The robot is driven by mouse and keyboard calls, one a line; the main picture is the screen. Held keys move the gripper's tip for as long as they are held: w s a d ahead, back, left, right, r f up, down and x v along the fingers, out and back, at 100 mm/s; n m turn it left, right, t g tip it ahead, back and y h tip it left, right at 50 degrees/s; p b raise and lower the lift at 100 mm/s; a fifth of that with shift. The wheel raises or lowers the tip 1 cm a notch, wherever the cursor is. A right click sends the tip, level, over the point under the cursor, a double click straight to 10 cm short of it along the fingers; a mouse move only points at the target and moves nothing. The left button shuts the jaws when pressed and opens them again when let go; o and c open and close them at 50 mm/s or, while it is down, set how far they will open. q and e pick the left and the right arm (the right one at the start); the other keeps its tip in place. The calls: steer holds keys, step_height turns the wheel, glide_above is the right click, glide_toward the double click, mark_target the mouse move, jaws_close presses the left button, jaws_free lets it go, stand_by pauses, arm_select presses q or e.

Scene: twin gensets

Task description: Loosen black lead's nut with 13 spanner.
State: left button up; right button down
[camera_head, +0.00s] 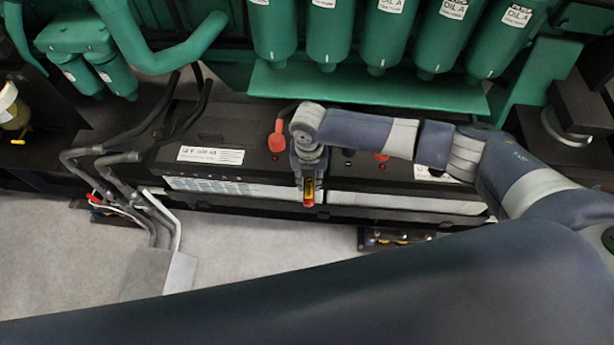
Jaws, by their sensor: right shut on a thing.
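My right gripper (307,178) points down over the front edge of a long black battery bank (240,150). It is shut on a thin red-and-yellow tool (309,192), which seems to be the spanner; its size mark is too small to read. The gripper and wrist hide part of the battery top. A red terminal cover (276,138) sits just left of the wrist. A dark round post (348,153) shows right of the gripper. I cannot tell which nut belongs to the black lead. My left gripper is not in view.
Several green oil filters (384,30) hang behind the batteries. Grey-black cables (122,158) run at the left. A small tray (395,238) with tools lies on the floor in front. My dark arm link crosses the bottom.

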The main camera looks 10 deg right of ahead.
steer(key=shift+d+f, duration=0.1)
steer(key=shift+d, duration=0.2)
